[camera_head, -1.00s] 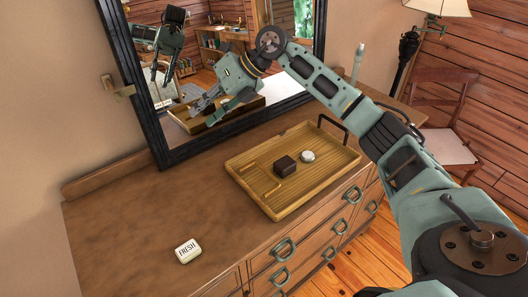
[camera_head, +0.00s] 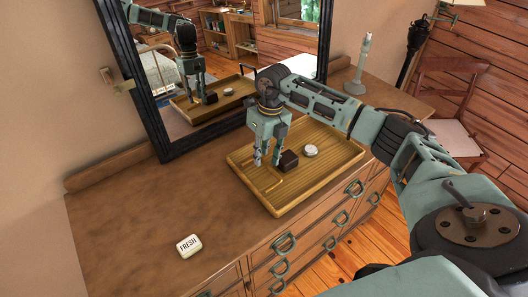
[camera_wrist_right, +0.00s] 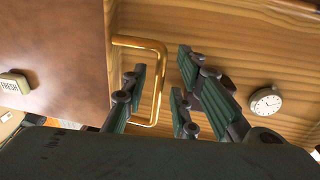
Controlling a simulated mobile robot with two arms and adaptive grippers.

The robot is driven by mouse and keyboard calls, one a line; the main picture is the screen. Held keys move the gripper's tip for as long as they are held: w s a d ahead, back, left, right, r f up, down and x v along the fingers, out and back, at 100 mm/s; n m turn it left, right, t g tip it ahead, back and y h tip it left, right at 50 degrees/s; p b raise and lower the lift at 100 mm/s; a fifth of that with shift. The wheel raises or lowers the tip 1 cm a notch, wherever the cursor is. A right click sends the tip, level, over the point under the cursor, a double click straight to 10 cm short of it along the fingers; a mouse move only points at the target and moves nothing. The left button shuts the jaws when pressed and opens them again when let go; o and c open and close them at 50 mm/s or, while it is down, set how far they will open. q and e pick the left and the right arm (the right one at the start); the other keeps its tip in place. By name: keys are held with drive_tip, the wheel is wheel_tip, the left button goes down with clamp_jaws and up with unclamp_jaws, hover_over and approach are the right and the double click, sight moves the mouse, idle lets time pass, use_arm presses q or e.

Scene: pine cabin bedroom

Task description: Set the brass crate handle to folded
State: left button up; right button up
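The wooden crate (camera_head: 345,165) is a shallow slatted tray on the dresser. Its brass handle (camera_head: 282,183) is a thin U-shaped bar at the crate's left end, reaching inward over the floor; its exact tilt is hard to tell. In the right wrist view the brass handle (camera_wrist_right: 140,41) shows clearly. My right gripper (camera_head: 266,162) points down over that end, fingers apart and empty. In the wrist view the handle's crossbar passes between the fingers of the gripper (camera_wrist_right: 162,75); I cannot tell whether they touch it. My left gripper is not in view.
A dark block (camera_head: 289,160) and a small round white clock (camera_head: 311,150) sit in the crate, close right of my gripper. A "FRESH" tin (camera_head: 189,245) lies on the dresser (camera_head: 140,225) at front left. A mirror stands behind.

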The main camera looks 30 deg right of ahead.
drive_tip(key=shift+a+f, duration=0.1)
drive_tip(key=shift+f, duration=0.1)
drive_tip(key=shift+c, duration=0.2)
clamp_jaws()
drive_tip(key=shift+f+y+b, duration=0.3)
drive_tip(key=shift+f+b, duration=0.05)
drive_tip(key=shift+b, duration=0.45)
drive_tip(key=shift+r, duration=0.1)
